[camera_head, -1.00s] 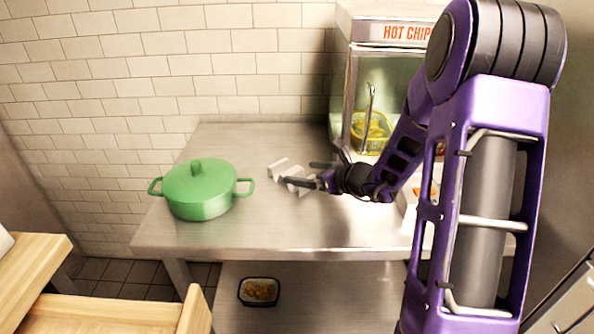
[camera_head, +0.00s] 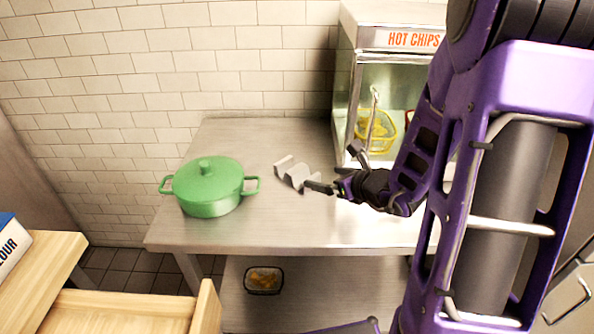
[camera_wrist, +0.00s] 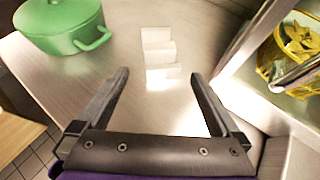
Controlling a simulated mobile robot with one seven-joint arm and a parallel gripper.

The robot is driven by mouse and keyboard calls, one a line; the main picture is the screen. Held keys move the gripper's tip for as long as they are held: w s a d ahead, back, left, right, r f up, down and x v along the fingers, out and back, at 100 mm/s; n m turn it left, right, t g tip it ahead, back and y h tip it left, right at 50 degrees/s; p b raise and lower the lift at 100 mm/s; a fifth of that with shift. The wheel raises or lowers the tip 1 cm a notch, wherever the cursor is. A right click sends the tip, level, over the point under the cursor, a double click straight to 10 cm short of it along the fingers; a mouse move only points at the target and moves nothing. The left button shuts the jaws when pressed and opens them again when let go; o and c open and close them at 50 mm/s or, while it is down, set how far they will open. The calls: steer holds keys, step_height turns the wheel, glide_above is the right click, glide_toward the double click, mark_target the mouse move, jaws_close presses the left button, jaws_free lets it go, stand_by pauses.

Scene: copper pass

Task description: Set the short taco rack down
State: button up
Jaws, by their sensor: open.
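The short taco rack (camera_head: 296,175) is a small pale metal zigzag piece. It stands on the steel table (camera_head: 260,228), right of the green pot. My gripper (camera_head: 337,172) is open just right of the rack, its fingers apart. In the wrist view the rack (camera_wrist: 158,52) lies ahead of the spread fingertips of my gripper (camera_wrist: 158,78), with bare table between the fingers. Nothing is held.
A green lidded pot (camera_head: 208,188) stands left of the rack. A hot chips cabinet (camera_head: 398,40) with a yellow basket (camera_head: 375,130) stands at the back right. A dark bin (camera_head: 263,280) sits on the lower shelf. The table behind the rack is clear.

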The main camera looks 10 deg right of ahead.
glide_toward(297, 169)
steer(key=x, duration=0.4)
steer(key=shift+w+f, duration=0.2)
steer(key=shift+f, duration=0.35)
steer(key=shift+r+x, duration=0.15)
steer(key=shift+x, duration=1.2)
steer(key=shift+r+x, duration=0.15)
steer(key=shift+x, duration=1.2)
steer(key=shift+w+a, duration=0.1)
steer(key=shift+a, duration=0.05)
steer(key=shift+c, duration=0.2)
